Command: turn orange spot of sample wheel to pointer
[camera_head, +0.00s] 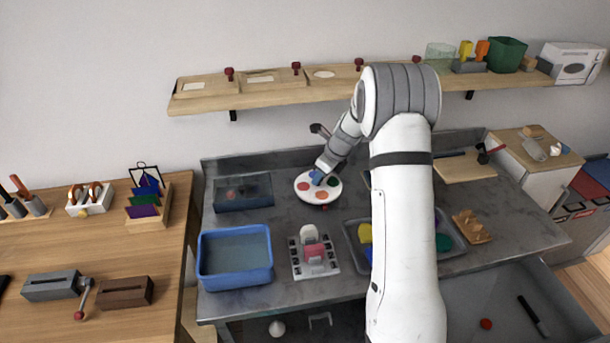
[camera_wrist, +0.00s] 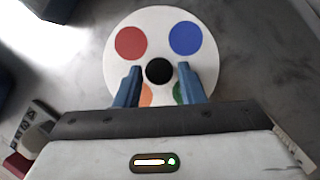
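The sample wheel (camera_head: 311,197) is a round white disc on the grey counter, with coloured spots and a black hub. Its orange spot (camera_head: 322,195) faces the front edge in the head view; in the wrist view the orange spot (camera_wrist: 147,97) is partly hidden by my gripper. A red spot (camera_wrist: 131,42), a blue spot (camera_wrist: 186,38) and a partly hidden green spot (camera_wrist: 179,94) also show. A small dark red piece (camera_head: 325,207) sits at the wheel's front rim; I cannot tell if it is the pointer. My gripper (camera_wrist: 159,78) is open, blue fingers apart on either side of the black hub (camera_wrist: 159,71).
A dark tray (camera_head: 243,205) lies left of the wheel and a blue tub (camera_head: 235,287) at front left. A slotted rack (camera_head: 330,268) stands in front. A grey tray (camera_head: 358,245) with coloured items is partly hidden behind my arm. A wooden shelf (camera_head: 260,98) runs above.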

